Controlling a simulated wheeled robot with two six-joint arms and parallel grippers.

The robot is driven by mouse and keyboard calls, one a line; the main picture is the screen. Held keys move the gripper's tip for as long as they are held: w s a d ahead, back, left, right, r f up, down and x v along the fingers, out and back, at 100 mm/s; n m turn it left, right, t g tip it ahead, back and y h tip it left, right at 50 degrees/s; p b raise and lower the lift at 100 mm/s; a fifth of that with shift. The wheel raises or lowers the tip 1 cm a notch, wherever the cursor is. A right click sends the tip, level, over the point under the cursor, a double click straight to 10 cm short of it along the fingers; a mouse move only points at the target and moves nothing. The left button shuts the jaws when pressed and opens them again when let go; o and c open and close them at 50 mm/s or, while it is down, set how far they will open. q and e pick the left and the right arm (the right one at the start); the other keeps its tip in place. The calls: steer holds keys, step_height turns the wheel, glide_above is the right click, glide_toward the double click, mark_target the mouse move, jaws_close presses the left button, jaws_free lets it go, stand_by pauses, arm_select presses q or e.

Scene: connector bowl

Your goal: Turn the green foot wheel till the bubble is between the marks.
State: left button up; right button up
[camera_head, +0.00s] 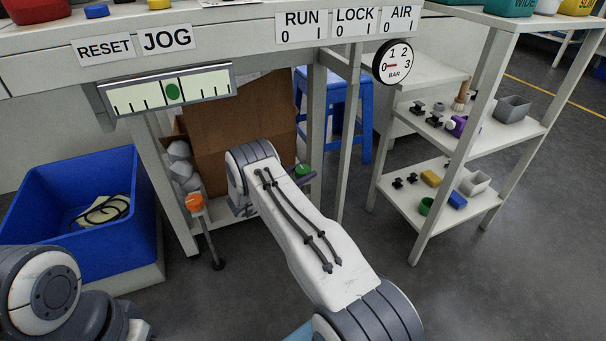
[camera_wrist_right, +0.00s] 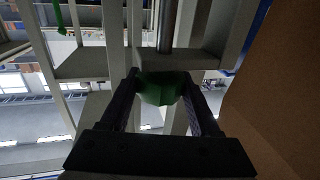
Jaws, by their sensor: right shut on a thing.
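The green foot wheel (camera_head: 302,170) sits low on a bench leg, partly hidden behind my right arm. In the right wrist view the green wheel (camera_wrist_right: 162,88) is between the two dark fingers of my right gripper (camera_wrist_right: 161,84), which is shut on it. In the head view only a bit of the right gripper (camera_head: 308,181) shows beside the wheel. The level (camera_head: 205,82) hangs on the bench front, slightly tilted in the picture. Its dark green bubble (camera_head: 172,92) is near the middle, seemingly between the two long central marks. My left gripper is out of view.
A blue bin (camera_head: 75,235) stands at left, a cardboard box (camera_head: 235,120) under the bench, a blue stool (camera_head: 348,110) behind. A shelf (camera_head: 455,185) with small parts is at right. Open floor lies in front.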

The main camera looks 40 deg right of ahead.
stand_by(0.3)
steer(key=o, duration=1.4)
steer(key=shift+d, duration=0.1)
steer(key=shift+c, duration=0.2)
steer(key=a+p, duration=0.4)
steer(key=a, duration=0.6)
steer(key=shift+s+a, duration=0.15)
steer(key=shift+a, duration=0.1)
